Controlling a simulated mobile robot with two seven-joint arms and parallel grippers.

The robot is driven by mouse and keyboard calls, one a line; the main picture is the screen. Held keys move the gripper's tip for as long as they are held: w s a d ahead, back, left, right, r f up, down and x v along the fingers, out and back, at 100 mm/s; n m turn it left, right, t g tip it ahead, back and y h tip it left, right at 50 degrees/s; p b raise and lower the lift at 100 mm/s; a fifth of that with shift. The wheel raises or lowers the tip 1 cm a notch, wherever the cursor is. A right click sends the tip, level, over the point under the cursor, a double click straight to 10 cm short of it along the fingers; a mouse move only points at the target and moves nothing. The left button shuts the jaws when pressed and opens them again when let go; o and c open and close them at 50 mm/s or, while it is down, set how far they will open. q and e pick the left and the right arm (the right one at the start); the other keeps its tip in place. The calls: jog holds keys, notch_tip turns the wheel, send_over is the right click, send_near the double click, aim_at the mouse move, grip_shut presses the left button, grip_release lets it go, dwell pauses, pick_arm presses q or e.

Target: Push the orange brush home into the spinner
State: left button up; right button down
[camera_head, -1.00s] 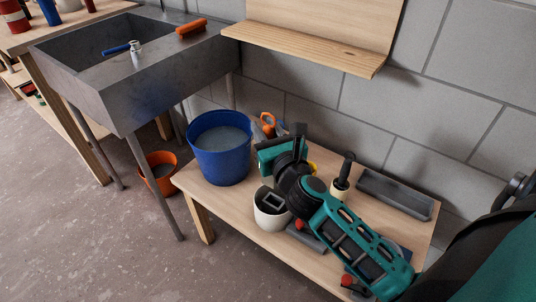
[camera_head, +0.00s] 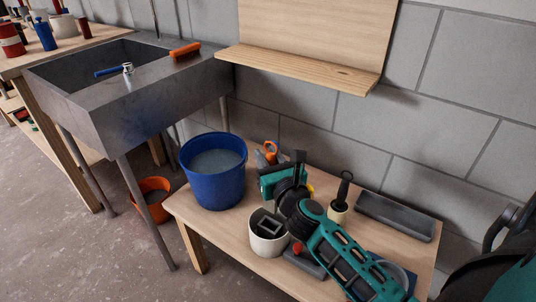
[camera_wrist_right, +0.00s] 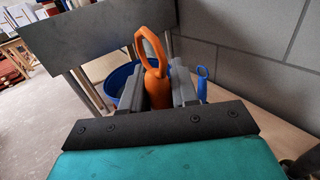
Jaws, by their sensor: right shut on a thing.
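The orange brush (camera_wrist_right: 157,78), with a looped handle, stands upright between the grey fingers of my right gripper (camera_wrist_right: 158,92), which is shut on it. The brush's lower end is hidden behind the gripper. I cannot make out the spinner clearly, or whether the brush touches it. My left gripper is in neither view.
A blue bucket (camera_head: 213,190) stands left of my right gripper on the wooden bench (camera_head: 225,231). A cream pot (camera_head: 267,245) is in front of it. A grey tray (camera_head: 395,215) lies at the right by the wall. A wooden shelf (camera_head: 300,68) overhangs behind.

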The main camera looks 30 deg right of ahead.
jog(key=shift+f+b, duration=2)
jog(key=shift+f, duration=0.75)
jog(key=shift+p, duration=0.5)
